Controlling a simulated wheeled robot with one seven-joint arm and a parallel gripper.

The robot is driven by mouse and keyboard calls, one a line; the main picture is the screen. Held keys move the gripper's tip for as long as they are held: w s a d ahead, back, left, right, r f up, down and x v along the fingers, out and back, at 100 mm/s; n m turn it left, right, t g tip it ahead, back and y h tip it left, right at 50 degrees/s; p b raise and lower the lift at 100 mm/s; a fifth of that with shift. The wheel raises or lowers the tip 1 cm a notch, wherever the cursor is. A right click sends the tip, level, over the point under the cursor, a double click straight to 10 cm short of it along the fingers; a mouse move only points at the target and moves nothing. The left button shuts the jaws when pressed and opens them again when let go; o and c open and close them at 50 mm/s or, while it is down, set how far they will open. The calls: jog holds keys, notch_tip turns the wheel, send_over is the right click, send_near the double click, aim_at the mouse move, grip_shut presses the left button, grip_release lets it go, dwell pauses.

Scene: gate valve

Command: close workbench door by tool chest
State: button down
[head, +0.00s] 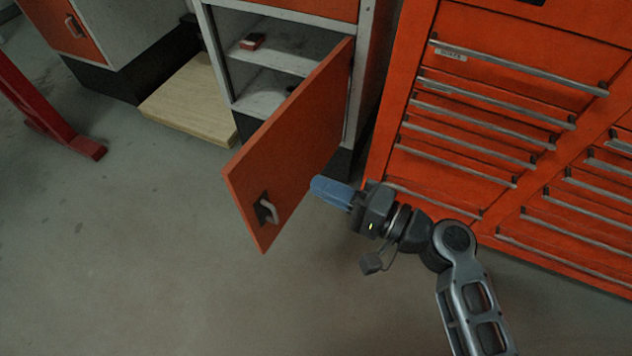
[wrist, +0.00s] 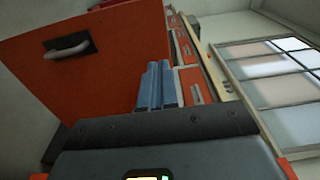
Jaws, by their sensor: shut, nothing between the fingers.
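The orange workbench door (head: 300,135) stands open, hinged on its right edge beside the tool chest (head: 480,110). Its grey handle (head: 267,209) is near the free edge. The open cabinet (head: 265,75) behind it shows grey shelves. My gripper (head: 318,188) is shut and empty, its blue fingers pointing left just to the right of the door's lower part; I cannot tell whether they touch it. In the wrist view the door (wrist: 95,85) and its handle (wrist: 67,47) fill the upper left, and the blue fingers (wrist: 157,84) are together beside the door's right part.
A small red box (head: 252,41) lies on the upper shelf. A wooden board (head: 192,100) lies on the floor left of the cabinet. A red metal leg (head: 50,105) stands at the far left. The floor (head: 150,260) in front and to the left of the door is clear.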

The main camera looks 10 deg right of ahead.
aim_at(253, 154)
jog(key=x, duration=1.2)
jog(key=shift+w, duration=0.15)
jog(key=shift+a, duration=0.15)
